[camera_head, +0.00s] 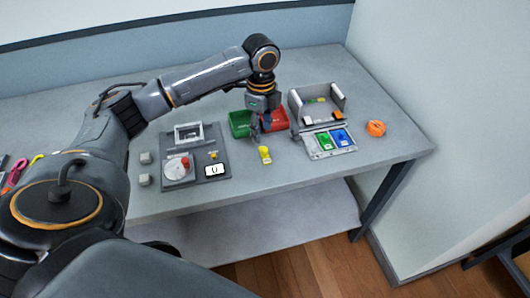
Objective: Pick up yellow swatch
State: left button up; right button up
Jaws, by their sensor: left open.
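A small yellow piece (265,155) lies on the grey table in front of the red and green bins; it is too small to tell its exact shape, and it looks like the yellow swatch. My left gripper (262,126) points down from above, over the front of the bins and just behind the yellow piece. It is open and seems empty, apart from the yellow piece. My arm hides part of the bins. My right gripper is out of view.
A green bin (240,123) and a red bin (275,119) stand behind. To the right are a white holder (337,96), a tray with a green card (324,141) and a blue card (341,137), and an orange object (376,128). A dark panel (209,158) lies left.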

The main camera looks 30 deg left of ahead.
aim_at(265, 149)
pick_arm(q)
notch_tip(265, 149, down, 3)
jog(key=f, duration=0.1)
jog(key=f+p, duration=0.1)
jog(key=f, duration=0.2)
jog(key=shift+w+d, duration=0.25)
jog(key=shift+d, duration=0.1)
jog(key=shift+f, duration=0.6)
grip_shut()
